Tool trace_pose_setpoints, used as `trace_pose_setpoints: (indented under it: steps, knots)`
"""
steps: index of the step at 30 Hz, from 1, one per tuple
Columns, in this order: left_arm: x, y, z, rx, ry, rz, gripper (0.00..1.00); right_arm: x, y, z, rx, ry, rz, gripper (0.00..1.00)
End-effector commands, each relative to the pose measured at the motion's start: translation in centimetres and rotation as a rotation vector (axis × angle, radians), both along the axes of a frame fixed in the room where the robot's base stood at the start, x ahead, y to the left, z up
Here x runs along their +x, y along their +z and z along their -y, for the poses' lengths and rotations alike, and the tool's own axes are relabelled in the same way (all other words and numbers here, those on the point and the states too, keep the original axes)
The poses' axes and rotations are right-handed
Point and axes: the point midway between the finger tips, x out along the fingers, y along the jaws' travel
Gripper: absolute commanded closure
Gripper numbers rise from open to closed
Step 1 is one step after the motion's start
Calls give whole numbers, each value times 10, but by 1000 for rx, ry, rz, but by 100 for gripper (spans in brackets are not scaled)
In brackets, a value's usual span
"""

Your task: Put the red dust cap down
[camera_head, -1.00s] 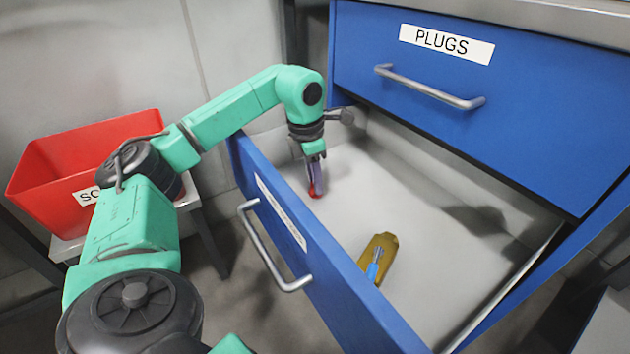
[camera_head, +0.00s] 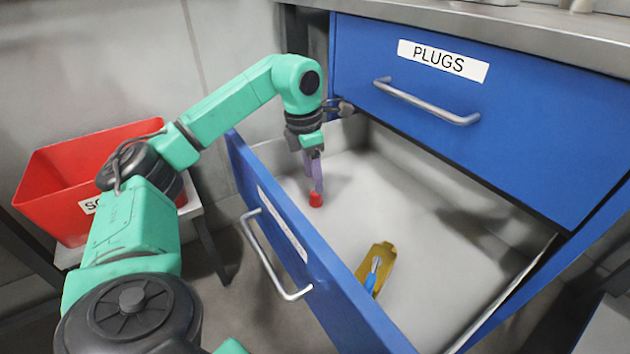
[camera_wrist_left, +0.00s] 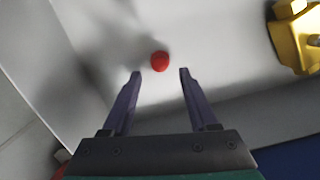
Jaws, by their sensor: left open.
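The red dust cap (camera_head: 316,200) rests on the floor of the open lower drawer (camera_head: 440,265), near its left end. My left gripper (camera_head: 317,188) points down just above and beside the cap. In the left wrist view the cap (camera_wrist_left: 160,61) lies a little beyond the two fingertips, in line with the gap between them. The left gripper (camera_wrist_left: 160,75) is open there, and neither finger touches the cap. My right gripper is in neither view.
A yellow-brown holder (camera_head: 385,254) with a blue-handled item (camera_head: 373,275) lies in the drawer. The closed PLUGS drawer (camera_head: 470,100) overhangs the back. A red bin (camera_head: 75,180) stands at left.

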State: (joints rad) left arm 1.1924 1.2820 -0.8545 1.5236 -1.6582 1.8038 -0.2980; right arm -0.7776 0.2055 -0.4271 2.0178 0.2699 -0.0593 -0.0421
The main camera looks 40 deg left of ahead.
Motion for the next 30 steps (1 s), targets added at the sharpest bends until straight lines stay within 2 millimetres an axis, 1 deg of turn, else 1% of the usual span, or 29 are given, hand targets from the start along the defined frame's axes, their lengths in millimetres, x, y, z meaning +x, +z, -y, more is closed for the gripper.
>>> trace_pose_setpoints:
  steps: [1,4,7,9,11,26,28,29,30]
  knots:
    - [-1,27,-1,-2,0,7,40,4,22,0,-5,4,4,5]
    - [-4,53,-2,-1,0,5,40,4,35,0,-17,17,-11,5]
    - [-6,69,-4,-1,0,4,40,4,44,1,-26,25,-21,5]
    - [-7,75,-4,-1,0,3,40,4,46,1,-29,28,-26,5]
    - [-7,77,-4,-1,0,3,40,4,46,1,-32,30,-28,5]
    - [-7,76,-5,0,0,2,40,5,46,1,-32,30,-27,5]
    - [-7,83,-5,-1,0,3,40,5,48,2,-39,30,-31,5]
    - [-7,90,-5,-1,0,3,40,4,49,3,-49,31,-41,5]
    - [-7,105,-5,-1,0,3,40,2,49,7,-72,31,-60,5]
